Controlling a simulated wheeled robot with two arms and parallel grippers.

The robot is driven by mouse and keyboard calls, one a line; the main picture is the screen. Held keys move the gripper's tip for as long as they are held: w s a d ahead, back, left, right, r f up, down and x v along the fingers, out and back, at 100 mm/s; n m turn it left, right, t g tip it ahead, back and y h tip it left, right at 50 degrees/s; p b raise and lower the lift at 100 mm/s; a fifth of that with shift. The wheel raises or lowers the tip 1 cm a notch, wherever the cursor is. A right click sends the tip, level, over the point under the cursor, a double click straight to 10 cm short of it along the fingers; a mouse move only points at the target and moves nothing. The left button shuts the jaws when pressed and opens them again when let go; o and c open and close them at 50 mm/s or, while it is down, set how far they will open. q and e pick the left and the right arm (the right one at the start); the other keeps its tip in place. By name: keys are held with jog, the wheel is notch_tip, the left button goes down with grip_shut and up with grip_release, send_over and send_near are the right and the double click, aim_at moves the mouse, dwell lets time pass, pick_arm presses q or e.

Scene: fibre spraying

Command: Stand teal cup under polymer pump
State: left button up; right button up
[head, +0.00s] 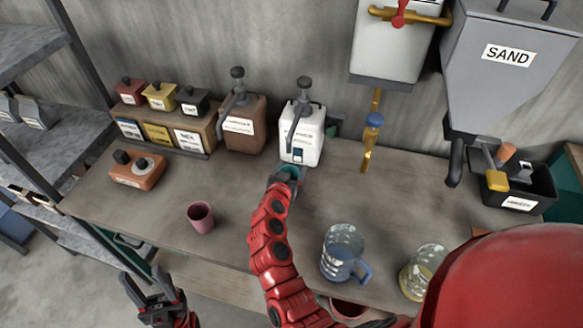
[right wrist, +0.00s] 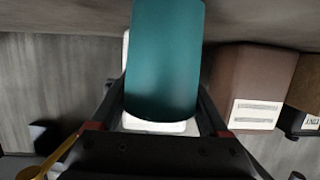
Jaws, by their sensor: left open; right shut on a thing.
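The teal cup (head: 289,172) is at the front of the white pump bottle (head: 302,132), close below its dark spout. My right gripper (head: 285,181) is shut on the cup. In the right wrist view the teal cup (right wrist: 165,60) fills the space between the fingers, with the white bottle partly hidden behind it. I cannot tell whether the cup's base touches the bench. A brown pump bottle (head: 243,124) stands left of the white one; the small labels are hard to read. My left gripper (head: 158,300) is open and empty, low at the left, off the bench front.
A pink cup (head: 200,217) stands on the bench (head: 230,190) at the left. A clear jug (head: 342,251) and a glass vessel with yellowish contents (head: 420,272) stand at the front right. A brass tap (head: 370,145) hangs to the right of the white bottle.

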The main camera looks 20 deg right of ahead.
jog(key=shift+f+b, duration=0.2)
jog(key=shift+b, duration=0.1)
jog(key=o, duration=1.3)
jog(key=shift+r, duration=0.1)
jog(key=shift+r+p, duration=0.15)
jog(key=shift+p, duration=0.15)
jog(key=shift+b+v, duration=1.85)
jog(key=shift+v, duration=4.2)
